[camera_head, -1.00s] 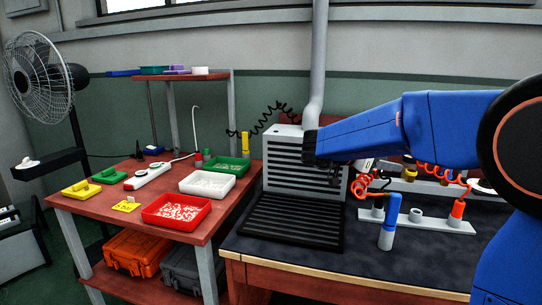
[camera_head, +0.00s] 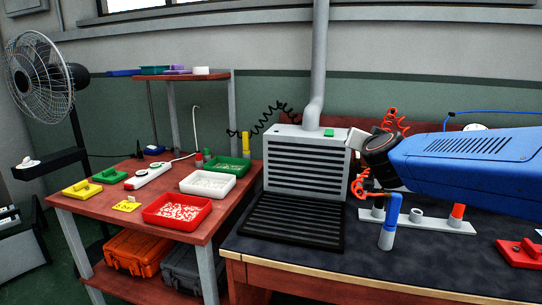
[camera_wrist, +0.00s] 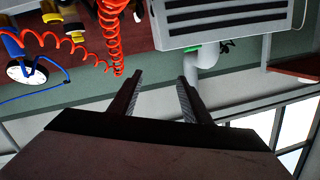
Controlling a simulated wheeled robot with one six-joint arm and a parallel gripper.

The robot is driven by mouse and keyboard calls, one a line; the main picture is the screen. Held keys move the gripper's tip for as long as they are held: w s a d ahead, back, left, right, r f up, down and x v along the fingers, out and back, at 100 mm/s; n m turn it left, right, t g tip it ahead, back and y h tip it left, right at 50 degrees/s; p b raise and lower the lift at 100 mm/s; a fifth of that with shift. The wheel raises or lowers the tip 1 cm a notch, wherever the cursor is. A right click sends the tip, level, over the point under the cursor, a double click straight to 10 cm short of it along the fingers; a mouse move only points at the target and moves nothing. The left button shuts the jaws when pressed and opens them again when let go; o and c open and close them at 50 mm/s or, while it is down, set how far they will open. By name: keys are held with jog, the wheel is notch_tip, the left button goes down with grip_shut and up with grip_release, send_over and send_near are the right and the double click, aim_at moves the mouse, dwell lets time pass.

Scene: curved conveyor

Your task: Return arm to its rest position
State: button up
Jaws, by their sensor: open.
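My blue arm (camera_head: 470,160) reaches in from the right edge in the head view, above the dark workbench. Its dark wrist end points left, beside the grey louvred box. In the wrist view my gripper (camera_wrist: 158,82) has its two dark fingers apart with nothing between them. The fingertips are not clear in the head view. The grey louvred box (camera_head: 305,162) stands on the bench left of the wrist; it shows upside down at the top of the wrist view (camera_wrist: 222,22).
A grey rack (camera_head: 432,223) with a blue-handled tool (camera_head: 391,220) in front stands below the arm. An orange coiled cable (camera_wrist: 113,40) hangs close to the gripper. A red block (camera_head: 522,253) lies at right. The left table (camera_head: 215,222) holds several trays.

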jog(key=s+a+f+n+g+y, duration=0.2)
jog(key=s+a+f+n+y, duration=0.3)
jog(key=s, duration=0.4)
jog(key=s+d+f+g+h, duration=0.1)
jog(key=s+d+f+g, duration=0.1)
jog(key=s+f, duration=0.5)
jog(key=s+d+f+g, duration=0.3)
jog(key=s+f, duration=0.4)
jog(key=s, duration=0.4)
jog(key=s+d+f+g+h, duration=0.1)
jog(key=s+d+f+g, duration=0.1)
jog(key=s+f+g, duration=0.2)
jog(key=s+f, duration=0.3)
jog(key=s, duration=0.2)
jog(key=shift+s+d+g+h, duration=0.2)
jog(key=shift+s+g+h, duration=0.1)
jog(key=shift+s+g, duration=0.1)
